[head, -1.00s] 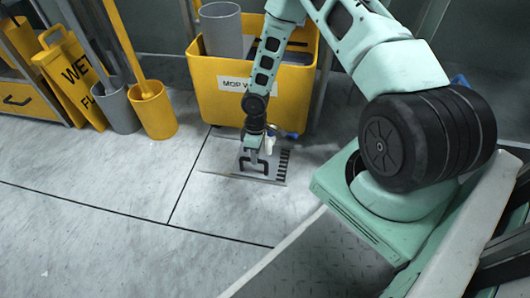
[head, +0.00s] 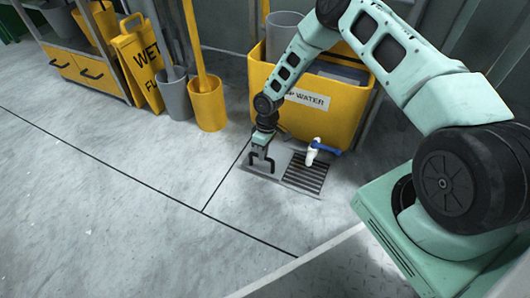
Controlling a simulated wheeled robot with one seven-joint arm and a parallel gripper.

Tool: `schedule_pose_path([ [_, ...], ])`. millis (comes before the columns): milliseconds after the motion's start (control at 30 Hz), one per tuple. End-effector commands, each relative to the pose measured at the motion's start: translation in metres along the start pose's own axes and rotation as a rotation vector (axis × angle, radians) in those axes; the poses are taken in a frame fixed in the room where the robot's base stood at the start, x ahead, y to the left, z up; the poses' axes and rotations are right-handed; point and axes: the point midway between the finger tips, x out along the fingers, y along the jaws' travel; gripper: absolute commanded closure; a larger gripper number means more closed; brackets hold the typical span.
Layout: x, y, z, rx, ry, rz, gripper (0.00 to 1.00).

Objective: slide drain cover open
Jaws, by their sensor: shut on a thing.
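The drain cover (head: 279,169) is a flat grey plate on the floor with a black handle (head: 262,165). It lies to the left of the dark slotted drain grate (head: 306,174), whose slots show widely beside it. My gripper (head: 261,155) reaches down from above and is shut on the cover's handle. The fingertips are small in the head view and partly merge with the dark handle.
A yellow mop water bin (head: 343,124) stands right behind the drain. A white tap with a blue lever (head: 322,149) stands out over the grate's back edge. Buckets (head: 208,108) and a yellow wet-floor sign (head: 137,62) stand at back left. Floor in front is clear.

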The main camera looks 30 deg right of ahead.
Motion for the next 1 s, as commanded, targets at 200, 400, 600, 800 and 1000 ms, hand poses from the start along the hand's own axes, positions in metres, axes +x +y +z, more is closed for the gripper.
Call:
schedule_pose_path([
  [200,0.0,0.0,0.0,0.0,0.001,0.0,0.64],
  [400,-0.002,0.0,0.0,0.0,0.0,0.0,0.64],
  [600,-0.028,0.0,0.0,0.0,0.001,0.002,0.64],
  [800,-0.075,-0.001,0.0,0.0,0.002,0.002,0.64],
  [1000,-0.122,-0.001,0.0,0.001,0.002,0.002,0.64],
])
